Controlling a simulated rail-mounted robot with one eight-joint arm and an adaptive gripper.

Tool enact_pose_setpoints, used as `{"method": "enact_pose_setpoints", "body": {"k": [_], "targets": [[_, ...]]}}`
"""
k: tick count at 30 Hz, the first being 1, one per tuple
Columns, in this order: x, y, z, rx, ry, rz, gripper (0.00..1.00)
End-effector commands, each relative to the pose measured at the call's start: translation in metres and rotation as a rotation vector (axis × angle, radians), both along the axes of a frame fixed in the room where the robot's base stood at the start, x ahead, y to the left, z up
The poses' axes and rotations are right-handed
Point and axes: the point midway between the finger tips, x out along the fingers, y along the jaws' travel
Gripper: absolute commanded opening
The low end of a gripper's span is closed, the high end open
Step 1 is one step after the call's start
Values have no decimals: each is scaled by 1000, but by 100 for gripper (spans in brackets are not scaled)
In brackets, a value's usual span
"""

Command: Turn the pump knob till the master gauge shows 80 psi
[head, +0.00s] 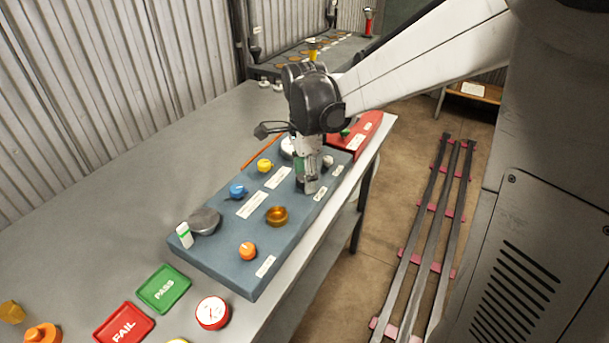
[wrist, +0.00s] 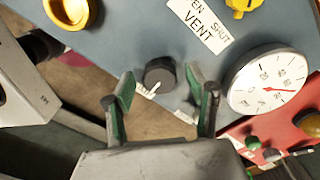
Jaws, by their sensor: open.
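A round dark knob (wrist: 160,74) with a white pointer mark sits near the edge of the blue-grey panel in the wrist view. Small labels beside it are partly hidden and cannot be read. A white dial gauge (wrist: 268,82) with a red needle is to its right. The needle points right, but its value is too small to read surely. In the head view the gauge (head: 287,147) is mostly hidden by my arm. My gripper (wrist: 163,92) is open, its fingertips apart on either side of the dark knob's lower edge. It also shows low over the panel (head: 224,262) in the head view.
The panel also bears a brass cup (head: 277,217), an orange knob (head: 247,251), a blue knob (head: 237,191) and a yellow knob (head: 265,165). A red box (head: 372,125) adjoins its far end. PASS (head: 164,289) and FAIL (head: 124,324) trays and a red-rimmed gauge (head: 212,312) lie nearer.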

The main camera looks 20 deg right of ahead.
Motion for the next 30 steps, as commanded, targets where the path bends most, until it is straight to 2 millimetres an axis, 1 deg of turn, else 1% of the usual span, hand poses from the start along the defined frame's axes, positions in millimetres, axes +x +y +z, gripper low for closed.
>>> {"method": "enact_pose_setpoints", "body": {"k": [5, 15, 18, 21, 24, 30], "targets": [[-1, 0, 18, 0, 0, 0, 52], [0, 0, 82, 0, 0, 0, 52], [-1, 0, 97, 0, 0, 0, 52], [0, 0, 108, 0, 0, 0, 52], [0, 0, 115, 0, 0, 0, 52], [0, 0, 119, 0, 0, 0, 52]]}}
